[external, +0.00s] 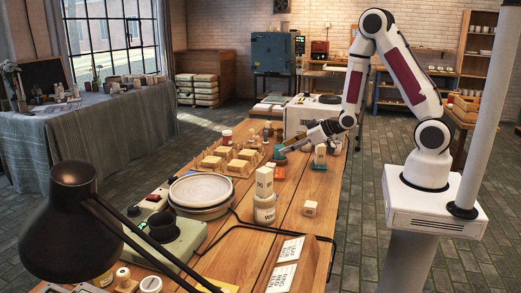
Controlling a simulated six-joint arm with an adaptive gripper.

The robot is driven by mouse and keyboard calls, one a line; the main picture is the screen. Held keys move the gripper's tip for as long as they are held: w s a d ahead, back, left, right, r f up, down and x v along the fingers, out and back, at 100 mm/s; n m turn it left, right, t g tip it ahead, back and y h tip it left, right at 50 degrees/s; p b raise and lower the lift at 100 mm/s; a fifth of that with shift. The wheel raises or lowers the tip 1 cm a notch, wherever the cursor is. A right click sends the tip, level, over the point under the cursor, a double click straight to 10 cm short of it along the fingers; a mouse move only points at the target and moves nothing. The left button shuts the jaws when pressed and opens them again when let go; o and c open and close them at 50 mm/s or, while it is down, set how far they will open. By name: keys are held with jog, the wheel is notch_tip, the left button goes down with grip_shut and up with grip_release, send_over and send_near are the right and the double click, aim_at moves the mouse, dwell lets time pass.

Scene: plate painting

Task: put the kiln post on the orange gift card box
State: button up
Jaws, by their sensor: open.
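My gripper (285,148) is open above the far part of the wooden table, pointing left and down, near a small teal item. I cannot tell for certain which thing is the kiln post. A similar cream block (310,208) sits directly on the table to the right.
Wooden racks with pale pieces (228,160) stand left of my gripper. A round banding wheel (201,190) and a green scale (160,245) are nearer. Printed cards (286,264) lie at the front. A black lamp (75,220) blocks the lower left. Bare table (290,195) shows between the blocks.

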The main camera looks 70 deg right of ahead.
notch_tip(320, 180, up, 8)
jog(key=s+a+g+h, duration=0.1)
jog(key=s+a+g, duration=0.1)
jog(key=s, duration=0.1)
jog(key=s+a+r+g, duration=0.1)
jog(key=s+a+r, duration=0.2)
jog(key=s, duration=0.5)
jog(key=s+a+r+g+y, duration=0.1)
jog(key=s+a+r, duration=0.2)
jog(key=s, duration=0.6)
jog(key=s+a+r+g, duration=0.2)
jog(key=s+a+r, duration=0.1)
jog(key=s+r, duration=0.3)
jog(key=shift+s+a+r+m, duration=0.2)
jog(key=shift+s+r+m, duration=0.2)
jog(key=shift+s, duration=0.75)
jog(key=shift+o, duration=0.5)
